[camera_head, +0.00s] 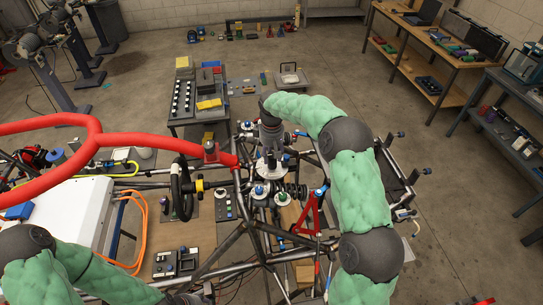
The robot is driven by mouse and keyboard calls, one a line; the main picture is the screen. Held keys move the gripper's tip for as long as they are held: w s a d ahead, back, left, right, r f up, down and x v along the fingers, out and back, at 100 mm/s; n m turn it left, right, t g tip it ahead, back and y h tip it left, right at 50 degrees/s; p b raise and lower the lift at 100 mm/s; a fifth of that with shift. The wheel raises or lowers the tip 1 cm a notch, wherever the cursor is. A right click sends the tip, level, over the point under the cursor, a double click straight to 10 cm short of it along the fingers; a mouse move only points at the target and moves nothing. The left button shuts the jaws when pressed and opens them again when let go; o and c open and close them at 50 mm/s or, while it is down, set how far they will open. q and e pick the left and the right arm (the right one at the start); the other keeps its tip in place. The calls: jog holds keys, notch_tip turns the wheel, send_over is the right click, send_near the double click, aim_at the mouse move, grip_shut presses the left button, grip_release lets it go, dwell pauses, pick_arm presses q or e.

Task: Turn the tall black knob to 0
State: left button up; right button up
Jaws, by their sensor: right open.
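My right arm comes in from the right and bends down over the middle of the tube chassis (240,240). My right gripper (269,168) points down among the tubes and small fittings there, with its jaws open. Round pale dials with coloured centres, one at the left (258,190) and one lower right (282,198), sit just below it. I cannot single out the tall black knob; the gripper may hide it, and no 0 mark is legible. My left arm (100,275) runs along the lower left to the bottom edge, and its gripper is outside the picture.
A thick red tube (130,145) crosses the left side. A black steering wheel (181,188) and a red triangular stand (312,215) are close to the middle. A tool cart (184,125) stands behind. Open concrete floor lies at the right.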

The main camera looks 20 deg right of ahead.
aim_at(271, 154)
notch_tip(271, 154, up, 11)
dwell(0.4)
jog(key=shift+a, duration=0.1)
dwell(0.3)
